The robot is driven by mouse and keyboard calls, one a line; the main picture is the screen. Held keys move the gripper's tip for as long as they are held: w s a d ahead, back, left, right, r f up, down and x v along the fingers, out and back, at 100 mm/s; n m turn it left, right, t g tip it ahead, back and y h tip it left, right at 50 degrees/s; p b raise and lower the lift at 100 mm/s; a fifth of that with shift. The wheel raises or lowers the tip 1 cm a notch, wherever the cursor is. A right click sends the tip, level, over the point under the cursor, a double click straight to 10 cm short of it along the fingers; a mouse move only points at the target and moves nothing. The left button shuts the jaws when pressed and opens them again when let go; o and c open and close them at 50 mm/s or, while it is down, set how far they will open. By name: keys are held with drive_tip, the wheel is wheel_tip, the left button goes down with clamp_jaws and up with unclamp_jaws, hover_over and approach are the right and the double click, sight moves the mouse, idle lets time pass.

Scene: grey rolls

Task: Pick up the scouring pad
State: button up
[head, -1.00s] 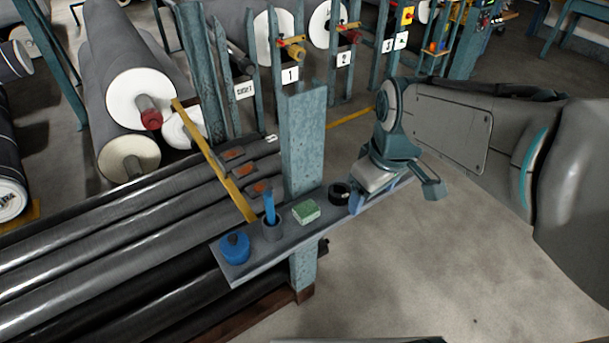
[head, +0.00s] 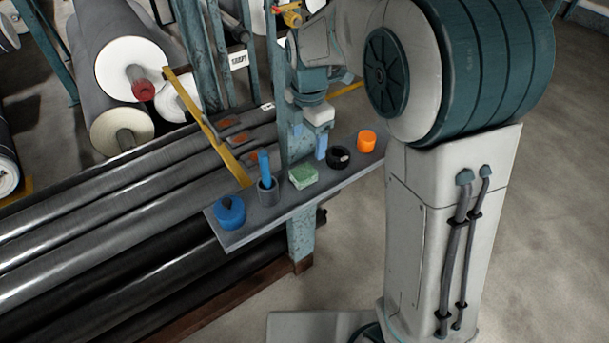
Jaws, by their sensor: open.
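The scouring pad (head: 303,176), a small green block with a paler side, lies on a narrow grey shelf (head: 288,208) near its middle. My gripper (head: 309,147) points down with its two blue fingers apart and nothing visible between them. It appears above and just behind the pad in the picture; the exact gap is hard to tell. The pad's top and front are in plain sight.
On the shelf, left of the pad, stand a grey cup (head: 268,194) holding a blue stick-like item and a blue round container (head: 230,212). To the right are a black ring (head: 338,158) and an orange cylinder (head: 366,141). A teal post (head: 302,240) supports the shelf.

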hover_over(305, 170)
drive_tip(key=f, duration=0.5)
drive_tip(key=shift+w+d+f, duration=0.25)
drive_tip(key=shift+d, duration=0.1)
drive_tip(key=shift+s+a+f, duration=0.15)
drive_tip(key=shift+a+f, duration=0.05)
drive_tip(key=shift+f, duration=1.2)
drive_tip(key=shift+s+a+f, duration=0.1)
drive_tip(key=shift+a+f, duration=0.05)
drive_tip(key=shift+f, duration=1.2)
drive_tip(key=shift+c, duration=0.3)
drive_tip(key=c, duration=1)
